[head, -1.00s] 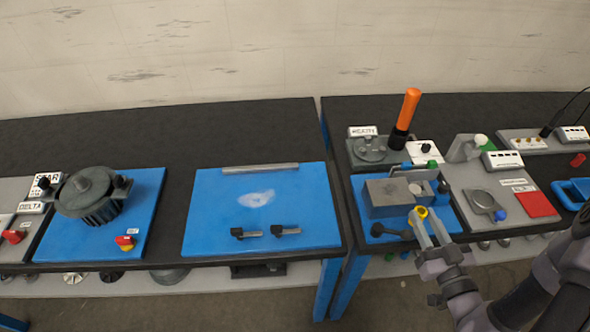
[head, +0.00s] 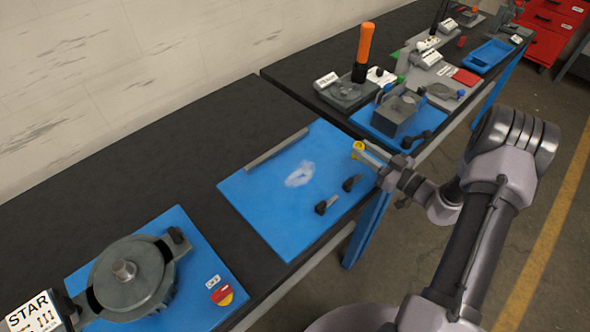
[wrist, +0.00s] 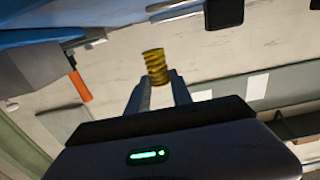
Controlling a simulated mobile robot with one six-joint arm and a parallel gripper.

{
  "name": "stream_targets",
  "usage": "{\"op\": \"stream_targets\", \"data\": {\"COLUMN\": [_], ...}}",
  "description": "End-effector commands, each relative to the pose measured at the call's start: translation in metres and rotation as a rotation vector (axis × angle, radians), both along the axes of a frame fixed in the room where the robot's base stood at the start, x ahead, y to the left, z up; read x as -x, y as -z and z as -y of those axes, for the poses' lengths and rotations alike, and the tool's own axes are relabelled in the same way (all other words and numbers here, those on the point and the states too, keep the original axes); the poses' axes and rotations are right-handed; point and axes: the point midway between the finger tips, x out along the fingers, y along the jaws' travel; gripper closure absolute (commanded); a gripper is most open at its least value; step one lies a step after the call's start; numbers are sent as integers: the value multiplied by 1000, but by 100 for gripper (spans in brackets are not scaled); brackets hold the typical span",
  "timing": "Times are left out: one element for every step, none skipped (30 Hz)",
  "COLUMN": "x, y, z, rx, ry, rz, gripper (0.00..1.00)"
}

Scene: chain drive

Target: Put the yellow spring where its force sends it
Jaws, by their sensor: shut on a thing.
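The yellow spring (wrist: 156,67) is a short coil held at the tips of my gripper's two fingers in the wrist view. In the head view my gripper (head: 370,154) is shut on the yellow spring (head: 358,148), above the right edge of a blue mat (head: 262,215). The mat carries a whitish smear, a grey bar along its back edge and two black-handled clamps near its front. Whether the spring touches anything below cannot be told.
A grey motor-like housing (head: 130,275) with a red-yellow switch stands at the left, by a STAR sign (head: 35,312). Bare black bench lies behind the mat.

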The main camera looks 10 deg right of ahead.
Motion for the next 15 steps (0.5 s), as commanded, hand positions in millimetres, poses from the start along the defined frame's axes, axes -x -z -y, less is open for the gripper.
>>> {"op": "stream_targets", "data": {"x": [-5, -6, -7, -7, -5, -1, 3, 6, 11, 15, 19, 24, 27, 30, 34], "y": [7, 8, 9, 9, 10, 11, 12, 14, 15, 17, 18, 19, 20, 21, 22], "z": [13, 16, 18, 15, 10, 0, -10, -21, -34, -44, -54, -67, -77, -85, -95], "rx": [2, 1, 0, -1, -2, -4, -5, -5, -4, -5, -6, -4, -3, -3, -3], "ry": [-1, -4, -7, -8, -9, -9, -11, -12, -11, -12, -11, -12, -12, -10, -11], "rz": [1, 1, 0, -1, -2, -3, -3, -3, -4, -3, -4, -3, -2, -2, -1], "gripper": [100, 100, 100, 100, 100, 100, 100, 100, 100, 100, 100, 100, 100, 100, 100]}}
